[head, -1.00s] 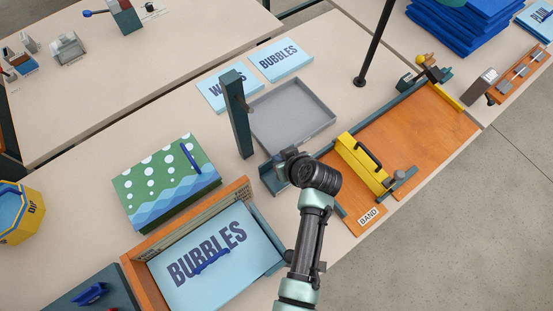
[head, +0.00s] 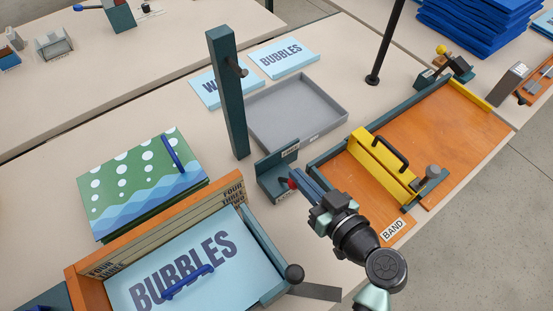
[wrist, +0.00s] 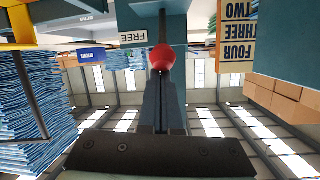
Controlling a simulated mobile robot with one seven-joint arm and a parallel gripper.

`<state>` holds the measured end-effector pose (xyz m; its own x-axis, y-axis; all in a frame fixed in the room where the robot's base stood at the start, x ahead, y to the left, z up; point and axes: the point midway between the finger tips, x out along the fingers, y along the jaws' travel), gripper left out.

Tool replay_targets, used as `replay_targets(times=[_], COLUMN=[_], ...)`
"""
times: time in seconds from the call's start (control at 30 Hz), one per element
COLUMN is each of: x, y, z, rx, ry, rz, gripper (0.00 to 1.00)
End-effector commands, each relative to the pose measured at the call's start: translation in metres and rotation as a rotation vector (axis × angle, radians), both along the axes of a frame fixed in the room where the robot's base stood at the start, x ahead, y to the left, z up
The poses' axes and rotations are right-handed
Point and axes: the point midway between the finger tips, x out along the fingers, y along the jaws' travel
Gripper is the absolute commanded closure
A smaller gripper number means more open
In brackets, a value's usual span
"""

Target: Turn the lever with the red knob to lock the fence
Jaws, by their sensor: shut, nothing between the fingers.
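The red knob (head: 292,184) sits low at the front of a small teal bracket (head: 272,180) left of the orange board. It also shows in the wrist view (wrist: 162,57), just beyond my fingertips, close to a label reading FREE (wrist: 133,38). Another label (head: 290,150) is at the bracket's top, too small to read. The lever itself is mostly hidden. My gripper (head: 298,177) is shut and empty, its fingers pointing at the knob from the right. I cannot tell whether the tips touch it. A yellow bar (head: 375,168) with a black handle lies across the orange board.
A teal post (head: 228,95) stands behind the bracket. A grey tray (head: 330,137) lies behind it. An orange-walled box (head: 90,285) holding a BUBBLES panel (head: 205,255) is front left, with a grey-knobbed lever (head: 294,273) nearby. A black pole (head: 388,45) rises at the back.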

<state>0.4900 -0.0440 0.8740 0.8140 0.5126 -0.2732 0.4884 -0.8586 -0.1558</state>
Motion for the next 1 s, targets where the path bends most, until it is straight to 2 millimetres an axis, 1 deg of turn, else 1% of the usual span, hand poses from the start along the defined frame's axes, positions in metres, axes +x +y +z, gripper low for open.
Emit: replay_targets(times=[0.03,0.37,0.63,1.0], x=[-0.003,-0.015,-0.02,-0.022], y=[-0.002,-0.011,-0.015,-0.016], z=[-0.017,-0.024,-0.028,-0.028], rx=[0.018,0.117,0.115,0.115], ry=[-0.023,-0.163,-0.157,-0.155], rz=[-0.002,-0.001,-0.001,0.0], gripper=[1.0,1.0,1.0,1.0])
